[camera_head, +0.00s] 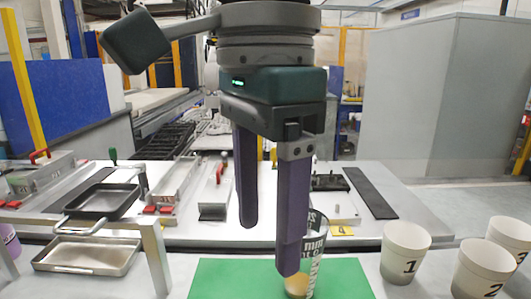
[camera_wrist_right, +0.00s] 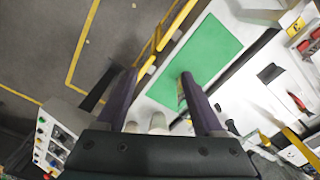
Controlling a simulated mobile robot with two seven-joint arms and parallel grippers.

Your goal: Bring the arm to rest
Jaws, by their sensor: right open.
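My right gripper (camera_head: 268,246) hangs in the middle of the head view, its two purple fingers pointing down and spread apart with nothing between them. In the right wrist view the fingers (camera_wrist_right: 158,76) are also apart. A printed can or cup (camera_head: 315,240) stands on the green mat (camera_head: 220,280), partly hidden behind the nearer finger. I cannot tell whether the finger touches it. The green mat also shows in the right wrist view (camera_wrist_right: 200,60). My left gripper is not in view.
White numbered cups (camera_head: 405,250) stand at the right. A dark tray (camera_head: 103,201) sits on a metal rack at the left, with a shallow metal tray (camera_head: 85,255) nearby. Fixtures with red clamps (camera_head: 215,195) stand behind. A grey partition (camera_head: 445,95) rises at the back right.

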